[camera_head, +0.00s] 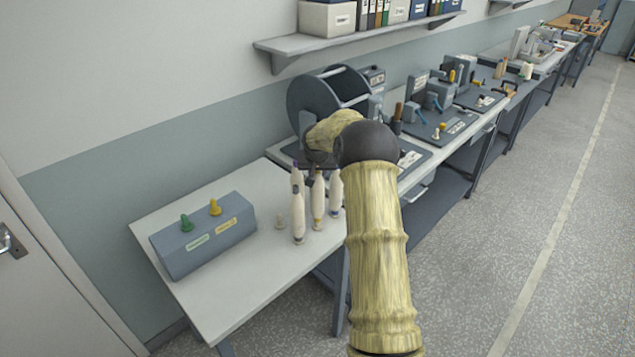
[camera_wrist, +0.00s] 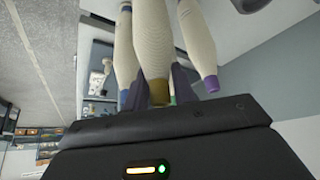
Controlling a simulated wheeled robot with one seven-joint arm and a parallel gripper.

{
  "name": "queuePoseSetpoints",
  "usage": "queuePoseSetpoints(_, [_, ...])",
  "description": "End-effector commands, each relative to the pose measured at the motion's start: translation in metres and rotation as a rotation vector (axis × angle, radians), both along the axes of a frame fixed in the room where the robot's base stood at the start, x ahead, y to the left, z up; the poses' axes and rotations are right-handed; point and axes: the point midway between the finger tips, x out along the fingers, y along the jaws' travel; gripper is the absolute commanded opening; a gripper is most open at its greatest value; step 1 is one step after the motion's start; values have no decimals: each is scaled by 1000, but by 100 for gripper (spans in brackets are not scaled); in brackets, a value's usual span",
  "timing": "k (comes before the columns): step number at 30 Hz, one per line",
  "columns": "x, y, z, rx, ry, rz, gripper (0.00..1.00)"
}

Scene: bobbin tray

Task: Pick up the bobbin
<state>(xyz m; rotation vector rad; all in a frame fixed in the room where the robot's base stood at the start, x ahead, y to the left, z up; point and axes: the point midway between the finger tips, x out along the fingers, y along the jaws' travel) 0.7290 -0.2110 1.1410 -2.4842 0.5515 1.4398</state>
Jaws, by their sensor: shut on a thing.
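Three cream, tapered bobbins stand close together in the head view: a left one (camera_head: 298,212), a middle one with a yellow band near its foot (camera_head: 318,205) and a right one (camera_head: 336,193). My gripper (camera_head: 316,172) is at the top of the middle bobbin, partly hidden by my arm. In the wrist view the middle bobbin, with a yellow-brown end (camera_wrist: 152,50), lies between the dark fingers (camera_wrist: 160,92), which are shut on it. A blue-ended bobbin (camera_wrist: 124,50) and a purple-ended bobbin (camera_wrist: 197,45) are close on either side. I cannot tell whether the middle bobbin touches the table.
A grey box (camera_head: 205,240) with a green and a yellow knob stands on the white table (camera_head: 245,283). A large dark drum (camera_head: 325,90) stands behind. The table's front is clear.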

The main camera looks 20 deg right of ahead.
Motion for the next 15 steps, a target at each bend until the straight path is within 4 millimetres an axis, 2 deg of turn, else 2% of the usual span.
queuePoseSetpoints(9, [1,0,60,-2,-5,0,0])
queuePoseSetpoints(15, [0,0,74,-1,-1,1,0])
